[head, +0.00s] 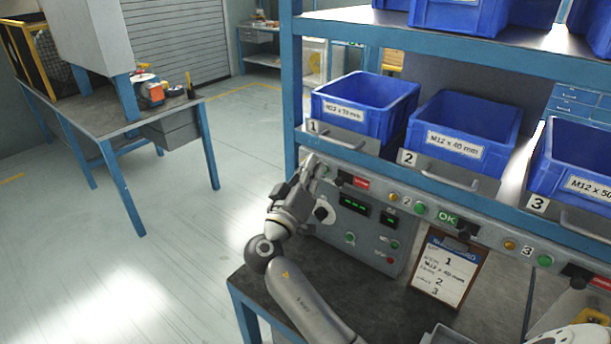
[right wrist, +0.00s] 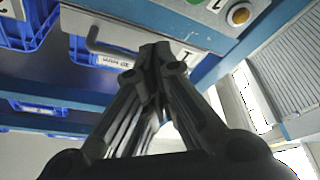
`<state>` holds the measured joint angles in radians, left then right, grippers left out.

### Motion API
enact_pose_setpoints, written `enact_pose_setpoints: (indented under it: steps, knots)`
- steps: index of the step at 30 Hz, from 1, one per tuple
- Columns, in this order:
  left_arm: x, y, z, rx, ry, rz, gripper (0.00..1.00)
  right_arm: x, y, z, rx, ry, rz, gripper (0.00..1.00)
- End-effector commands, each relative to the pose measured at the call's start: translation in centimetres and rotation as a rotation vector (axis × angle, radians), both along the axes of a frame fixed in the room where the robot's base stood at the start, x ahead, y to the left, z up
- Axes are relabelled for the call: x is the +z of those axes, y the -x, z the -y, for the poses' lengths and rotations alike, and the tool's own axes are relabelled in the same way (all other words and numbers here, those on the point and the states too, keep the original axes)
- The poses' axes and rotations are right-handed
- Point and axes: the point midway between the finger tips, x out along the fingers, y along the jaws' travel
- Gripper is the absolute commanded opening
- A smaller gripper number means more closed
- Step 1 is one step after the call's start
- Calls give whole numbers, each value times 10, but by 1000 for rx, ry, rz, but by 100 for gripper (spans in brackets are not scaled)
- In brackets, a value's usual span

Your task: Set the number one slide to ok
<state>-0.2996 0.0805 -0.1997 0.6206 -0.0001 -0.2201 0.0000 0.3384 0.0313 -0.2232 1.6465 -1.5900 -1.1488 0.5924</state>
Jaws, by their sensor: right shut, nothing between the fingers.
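The number one slide (head: 361,183) is on the grey rail below the bin marked 1. It shows a red field; its lettering is too small to read. My right gripper (head: 311,165) is shut and empty, at the left end of that rail, left of the slide and apart from it. In the right wrist view my shut fingertips (right wrist: 160,50) appear in front of the drawer handle (right wrist: 108,48) and the number 1 plate (right wrist: 187,55); I cannot tell whether they touch. My left gripper is not in view.
The number two slide shows green OK (head: 448,218); the number three slide (head: 588,281) shows red. Blue bins (head: 367,108) stand on the shelf above. A control box (head: 375,262) and clipboard (head: 443,270) are below the rail. Left of the rack is open floor.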

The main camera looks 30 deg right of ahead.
Motion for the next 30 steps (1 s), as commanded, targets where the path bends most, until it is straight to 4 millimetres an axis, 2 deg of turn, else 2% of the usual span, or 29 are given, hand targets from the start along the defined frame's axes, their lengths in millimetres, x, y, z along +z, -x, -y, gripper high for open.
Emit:
enact_pose_setpoints:
  steps: [1, 5, 6, 9, 15, 26, 30]
  knots:
    - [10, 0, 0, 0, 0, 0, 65, 9, -6, 10, -3, 1, 0, 0]
    - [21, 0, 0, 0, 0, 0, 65, 11, -17, 29, -1, 0, -4, 0]
    - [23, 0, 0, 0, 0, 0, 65, 1, -12, 29, 0, 1, -8, 0]
    - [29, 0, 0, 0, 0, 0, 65, -9, -4, 32, -1, 0, -6, 0]
    - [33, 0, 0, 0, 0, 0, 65, -22, 4, 34, 0, -1, -2, 0]
    - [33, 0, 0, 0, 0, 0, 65, -25, 5, 34, 0, -1, -1, 0]
    - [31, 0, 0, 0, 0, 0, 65, -26, 15, 39, -1, -1, -1, 0]
